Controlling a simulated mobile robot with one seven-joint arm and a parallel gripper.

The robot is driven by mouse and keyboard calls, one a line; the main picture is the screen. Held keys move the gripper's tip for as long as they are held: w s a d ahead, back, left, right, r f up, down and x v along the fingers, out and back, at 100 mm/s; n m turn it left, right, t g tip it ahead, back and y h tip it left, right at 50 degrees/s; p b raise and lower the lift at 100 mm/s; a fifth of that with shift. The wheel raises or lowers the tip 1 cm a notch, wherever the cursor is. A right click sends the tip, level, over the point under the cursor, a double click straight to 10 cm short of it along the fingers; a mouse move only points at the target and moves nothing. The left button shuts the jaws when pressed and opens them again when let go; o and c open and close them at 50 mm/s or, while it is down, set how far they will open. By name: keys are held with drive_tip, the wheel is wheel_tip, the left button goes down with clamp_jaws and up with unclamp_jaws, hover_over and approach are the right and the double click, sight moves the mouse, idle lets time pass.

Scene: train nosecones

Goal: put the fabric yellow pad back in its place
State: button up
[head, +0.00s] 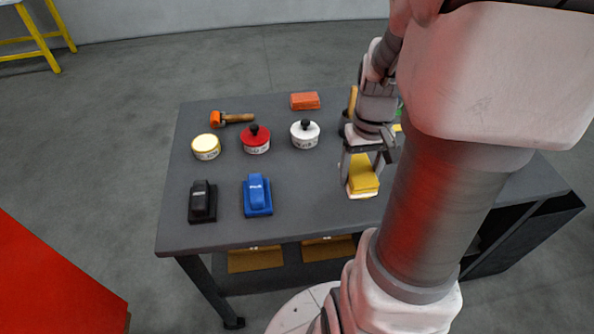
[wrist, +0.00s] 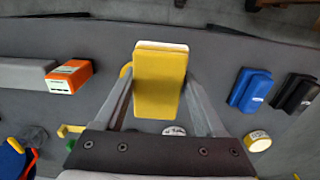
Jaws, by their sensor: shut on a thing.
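The yellow pad (head: 363,181) is a yellow block with a pale white layer along one side. My gripper (head: 362,170) is shut on it over the right part of the grey table. In the wrist view the yellow pad (wrist: 159,84) fills the space between the two fingers of my gripper (wrist: 160,90). Whether the pad touches the table is not clear.
On the grey table (head: 300,220) are a blue block (head: 257,194), a black block (head: 202,201), a yellow-topped tin (head: 206,146), red (head: 256,139) and white (head: 304,133) knobbed tins, a hammer (head: 232,118) and an orange block (head: 304,101). The front middle is clear.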

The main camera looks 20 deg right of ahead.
hover_over(310, 196)
wheel_tip(310, 196, down, 6)
drive_tip(key=shift+d+f, duration=0.15)
drive_tip(key=shift+f+b, duration=0.4)
drive_tip(key=shift+f, duration=1.55)
drive_tip(key=shift+f, duration=0.15)
drive_tip(key=o, duration=1.3)
